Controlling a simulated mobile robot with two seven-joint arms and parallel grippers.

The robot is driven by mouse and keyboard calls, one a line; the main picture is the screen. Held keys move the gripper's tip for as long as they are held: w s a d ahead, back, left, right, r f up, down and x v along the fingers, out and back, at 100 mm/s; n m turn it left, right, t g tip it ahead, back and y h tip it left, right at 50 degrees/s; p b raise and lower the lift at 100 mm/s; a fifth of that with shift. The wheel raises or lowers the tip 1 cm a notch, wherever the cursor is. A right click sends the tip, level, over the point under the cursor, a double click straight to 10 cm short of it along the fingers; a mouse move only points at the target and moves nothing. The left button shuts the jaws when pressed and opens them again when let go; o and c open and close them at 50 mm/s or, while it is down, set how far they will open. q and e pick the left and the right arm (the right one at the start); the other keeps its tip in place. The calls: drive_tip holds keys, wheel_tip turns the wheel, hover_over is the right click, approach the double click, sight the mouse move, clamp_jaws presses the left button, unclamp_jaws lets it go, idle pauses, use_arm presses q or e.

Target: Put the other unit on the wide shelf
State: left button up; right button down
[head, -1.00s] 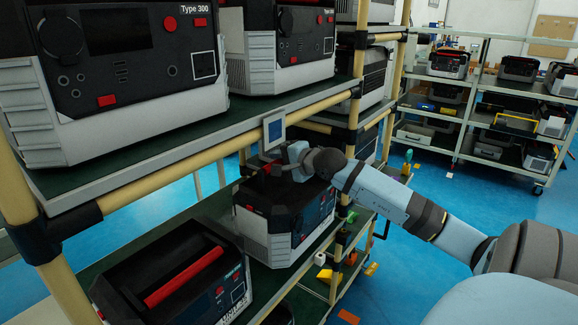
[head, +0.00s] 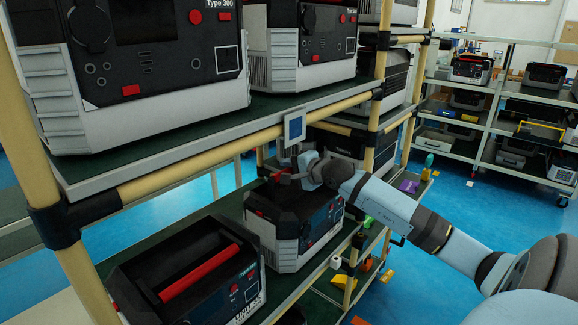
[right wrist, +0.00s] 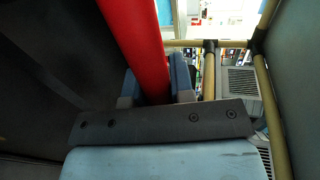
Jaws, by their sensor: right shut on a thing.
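A black and light-grey unit (head: 273,240) with a red handle is at the lower shelf level in the head view. My right gripper (head: 285,181) is shut on that handle. In the right wrist view the red handle (right wrist: 138,45) runs between the fingers (right wrist: 155,88). I cannot tell whether the unit rests on the shelf or is slightly raised. A second unit (head: 215,285) with a red handle sits to its left on the lower shelf (head: 212,212). My left gripper is not in view.
Larger units, one marked Type 300 (head: 160,85), stand on the upper shelf (head: 160,160) just above. Yellow rack posts (head: 372,140) and a small blue-and-white sign (head: 294,127) are close to my right gripper. Another loaded rack (head: 490,115) stands behind, across blue floor.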

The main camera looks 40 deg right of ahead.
drive_tip(key=c, duration=1.4)
unclamp_jaws()
drive_tip(key=o, duration=0.4)
drive_tip(key=shift+a+r, duration=0.1)
drive_tip(key=shift+r, duration=0.05)
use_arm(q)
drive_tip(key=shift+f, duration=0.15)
use_arm(e)
drive_tip(key=shift+s, duration=0.1)
drive_tip(key=shift+s+r, duration=0.1)
drive_tip(key=shift+s, duration=0.5)
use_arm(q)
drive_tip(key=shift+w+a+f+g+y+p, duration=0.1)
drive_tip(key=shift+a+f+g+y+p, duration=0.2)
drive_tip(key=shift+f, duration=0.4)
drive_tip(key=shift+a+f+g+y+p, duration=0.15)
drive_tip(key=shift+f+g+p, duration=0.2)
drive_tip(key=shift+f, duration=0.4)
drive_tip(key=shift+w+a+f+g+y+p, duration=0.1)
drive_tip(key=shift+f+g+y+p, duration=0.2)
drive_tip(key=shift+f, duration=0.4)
use_arm(e)
drive_tip(key=shift+v, duration=5.35)
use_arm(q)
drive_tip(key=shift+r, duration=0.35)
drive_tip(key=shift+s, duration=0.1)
